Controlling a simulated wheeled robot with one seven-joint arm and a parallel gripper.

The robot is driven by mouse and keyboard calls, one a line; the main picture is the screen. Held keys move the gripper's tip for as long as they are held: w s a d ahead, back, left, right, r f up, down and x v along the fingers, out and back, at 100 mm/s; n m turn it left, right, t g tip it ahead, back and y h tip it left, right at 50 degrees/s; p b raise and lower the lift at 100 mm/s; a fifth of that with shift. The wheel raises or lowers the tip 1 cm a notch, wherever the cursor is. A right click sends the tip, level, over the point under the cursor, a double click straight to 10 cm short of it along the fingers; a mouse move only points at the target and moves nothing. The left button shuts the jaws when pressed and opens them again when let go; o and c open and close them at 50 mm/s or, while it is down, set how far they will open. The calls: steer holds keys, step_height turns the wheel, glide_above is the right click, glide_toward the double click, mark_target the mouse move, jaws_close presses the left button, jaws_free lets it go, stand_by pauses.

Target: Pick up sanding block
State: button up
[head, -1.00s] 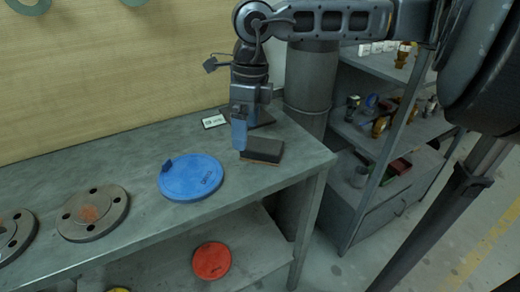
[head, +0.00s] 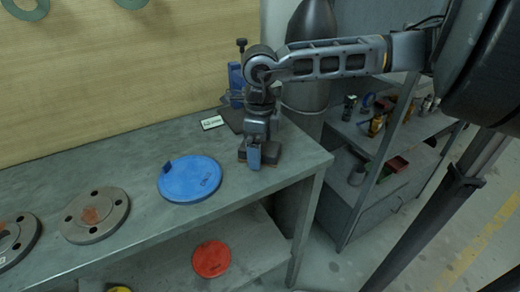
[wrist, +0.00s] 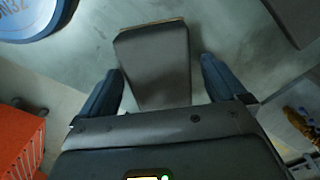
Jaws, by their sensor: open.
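The sanding block (head: 268,153) is a dark grey block with a thin brown edge, lying on the grey workbench near its right end. In the wrist view the sanding block (wrist: 156,62) lies lengthwise between the two blue fingers. My gripper (head: 253,160) points down at the block in the head view and covers part of it. In the wrist view my gripper (wrist: 158,80) is open, with one finger on each side of the block and gaps showing beside it. I cannot tell how far down the fingers reach.
A blue disc (head: 190,179) lies left of the block. A flanged metal disc (head: 96,215) lies further left. A small label (head: 212,122) and a blue vise (head: 236,85) are behind. A red disc (head: 211,259) is on the lower shelf. A shelf unit stands right.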

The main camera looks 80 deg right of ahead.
steer(key=shift+c, duration=0.3)
steer(key=c, duration=1.2)
steer(key=shift+r, duration=0.15)
